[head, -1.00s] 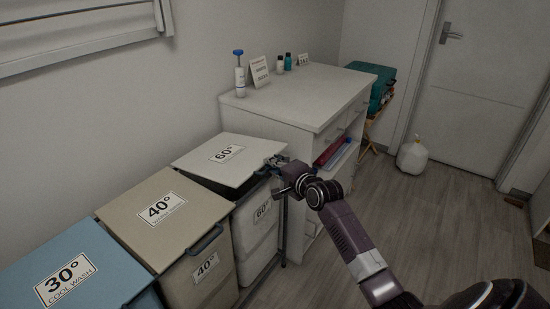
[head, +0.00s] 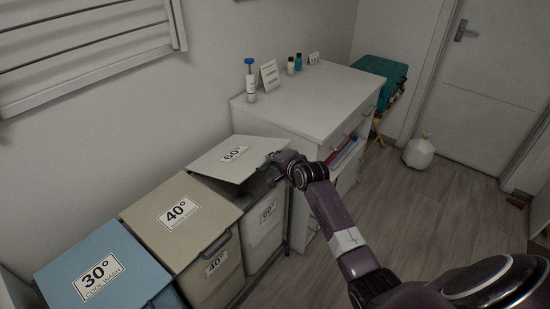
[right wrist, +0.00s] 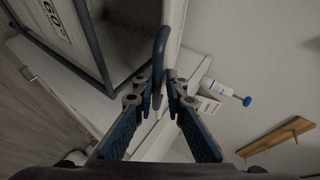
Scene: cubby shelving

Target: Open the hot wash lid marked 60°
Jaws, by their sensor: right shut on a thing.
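The hot wash lid marked 60° (head: 228,163) is white and sits on the rearmost bin of the row. Its front edge is raised and a dark gap shows between it and the white 60° bin (head: 262,228). My right gripper (head: 277,162) is at the lid's front edge. In the right wrist view my right gripper (right wrist: 167,80) is shut on the dark curved lid handle (right wrist: 161,50). The 60° label of the bin (right wrist: 51,18) shows at the upper left there. My left gripper is not in view.
The beige 40° lid (head: 180,215) and blue 30° lid (head: 100,270) are down, nearer me. A white cabinet (head: 310,100) with bottles stands close behind the 60° bin.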

